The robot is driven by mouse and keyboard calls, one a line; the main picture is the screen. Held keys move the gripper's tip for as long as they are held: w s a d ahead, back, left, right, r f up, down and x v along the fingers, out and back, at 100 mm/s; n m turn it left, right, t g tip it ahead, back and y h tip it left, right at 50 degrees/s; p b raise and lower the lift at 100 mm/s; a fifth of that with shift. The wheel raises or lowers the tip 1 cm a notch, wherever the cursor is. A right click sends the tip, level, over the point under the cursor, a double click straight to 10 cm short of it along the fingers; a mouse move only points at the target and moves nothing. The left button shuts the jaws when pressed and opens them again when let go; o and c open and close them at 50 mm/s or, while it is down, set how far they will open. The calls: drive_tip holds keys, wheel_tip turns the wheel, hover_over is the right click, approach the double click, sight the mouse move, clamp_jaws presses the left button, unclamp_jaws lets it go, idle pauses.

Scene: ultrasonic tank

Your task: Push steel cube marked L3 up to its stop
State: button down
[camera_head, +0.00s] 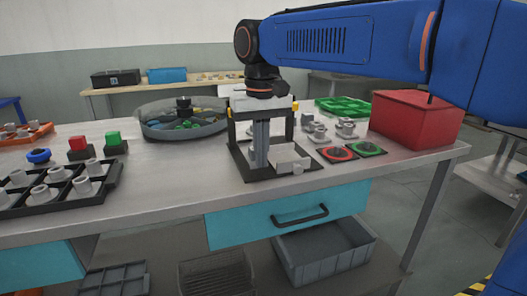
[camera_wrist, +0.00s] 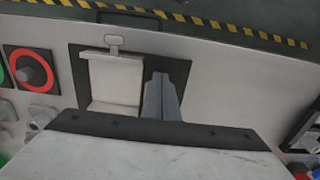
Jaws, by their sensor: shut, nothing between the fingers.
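That pale part (camera_head: 287,155) is right of my fingers in the head view. I cannot tell whether the fingers touch anything. No L3 mark is legible, and I cannot make out the steel cube; the fixture, fingers and a pale block hide part of the area.
Red and green round pads (camera_head: 338,153) and grey metal parts (camera_head: 345,127) lie right of the fixture, before a red bin (camera_head: 416,118). A round tank (camera_head: 183,127) is behind left. A black tray (camera_head: 112,181) is at left. Bare tabletop (camera_head: 185,178) lies between tray and fixture.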

drive_tip(key=shift+w+a, duration=0.25)
drive_tip(key=shift+w, duration=0.75)
drive_tip(key=shift+w+a, duration=0.3)
drive_tip(key=shift+w, duration=0.75)
drive_tip(key=shift+w+a, duration=0.3)
drive_tip(key=shift+w, duration=0.7)
drive_tip(key=shift+w+a, duration=0.3)
drive_tip(key=shift+w, duration=0.75)
